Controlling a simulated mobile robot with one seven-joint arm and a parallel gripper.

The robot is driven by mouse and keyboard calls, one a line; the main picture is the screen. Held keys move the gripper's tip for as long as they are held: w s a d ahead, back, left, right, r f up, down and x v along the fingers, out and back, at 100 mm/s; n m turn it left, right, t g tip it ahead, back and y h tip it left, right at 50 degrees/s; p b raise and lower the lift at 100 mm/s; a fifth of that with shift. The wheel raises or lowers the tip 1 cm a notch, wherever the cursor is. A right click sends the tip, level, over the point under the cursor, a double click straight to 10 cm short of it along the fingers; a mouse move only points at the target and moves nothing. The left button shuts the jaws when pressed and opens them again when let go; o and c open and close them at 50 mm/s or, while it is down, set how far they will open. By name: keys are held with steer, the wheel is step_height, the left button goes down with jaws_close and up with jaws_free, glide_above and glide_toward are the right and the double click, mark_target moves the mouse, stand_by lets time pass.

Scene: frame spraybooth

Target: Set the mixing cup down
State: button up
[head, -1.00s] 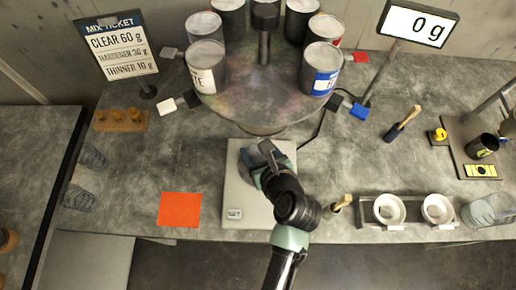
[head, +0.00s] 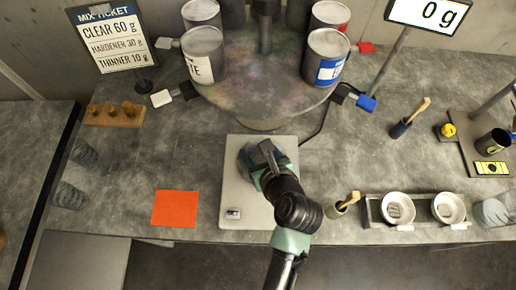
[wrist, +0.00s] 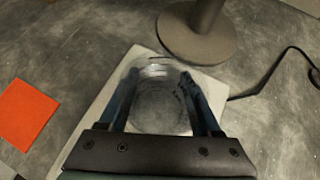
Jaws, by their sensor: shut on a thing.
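The mixing cup (wrist: 160,98) is clear and shows in the wrist view between the two fingers. My gripper (wrist: 163,105) is shut on it, one finger on each side. The cup is over the pale scale plate (wrist: 88,128); I cannot tell whether its base touches the plate. In the head view my gripper (head: 262,162) is over the middle of the scale (head: 232,200) and my wrist hides most of the cup. The scale's display (head: 430,14) reads 0 g.
An orange square (head: 175,209) lies left of the scale. A round carousel (head: 262,100) with paint cans stands behind it. A brush in a small pot (head: 342,206) and a rack with white bowls (head: 398,207) are to the right. A mix ticket (head: 108,40) stands back left.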

steer(key=shift+f, duration=0.5)
steer(key=o, duration=1.5)
steer(key=v, duration=1.3)
steer(key=shift+r, duration=0.1)
